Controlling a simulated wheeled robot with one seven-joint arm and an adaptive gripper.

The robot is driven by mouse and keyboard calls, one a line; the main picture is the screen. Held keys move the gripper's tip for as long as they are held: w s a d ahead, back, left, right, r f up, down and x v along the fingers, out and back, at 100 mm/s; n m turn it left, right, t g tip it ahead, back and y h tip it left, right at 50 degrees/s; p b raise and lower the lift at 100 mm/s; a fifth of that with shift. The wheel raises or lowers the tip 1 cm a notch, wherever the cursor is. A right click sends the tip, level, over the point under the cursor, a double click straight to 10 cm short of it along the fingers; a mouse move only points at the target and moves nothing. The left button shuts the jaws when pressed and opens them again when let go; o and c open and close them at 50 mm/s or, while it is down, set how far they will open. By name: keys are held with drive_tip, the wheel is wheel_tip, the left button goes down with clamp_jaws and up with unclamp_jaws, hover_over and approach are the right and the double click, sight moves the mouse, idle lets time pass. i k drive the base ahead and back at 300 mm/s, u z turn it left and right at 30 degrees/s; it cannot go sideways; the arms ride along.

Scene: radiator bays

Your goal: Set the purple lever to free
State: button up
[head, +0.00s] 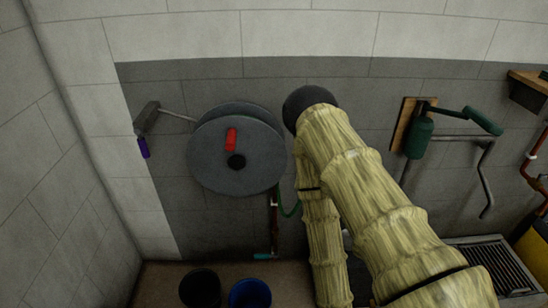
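A small purple piece (143,148), which looks like the purple lever, hangs below a dark grey block (147,118) on the wall at the left. It points roughly straight down. No marking for free or any other setting can be read at this size. My gripper cannot be made out; my own arm in its pale yellow ribbed cover fills the centre and lower right and hides part of the wall. The purple piece stands clear of my arm, with nothing touching it.
A large grey reel (237,150) with a red handle (231,139) is right of the lever. Black (200,289) and blue (250,294) buckets stand on the floor below. A green-handled crank (455,135) and floor grate (497,266) are at the right.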

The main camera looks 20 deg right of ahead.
sight(138, 130)
drive_tip(key=u, duration=0.55)
drive_tip(key=k, duration=0.65)
drive_tip(key=u, duration=1.05)
drive_tip(key=i, duration=0.8)
drive_tip(key=z, duration=0.4)
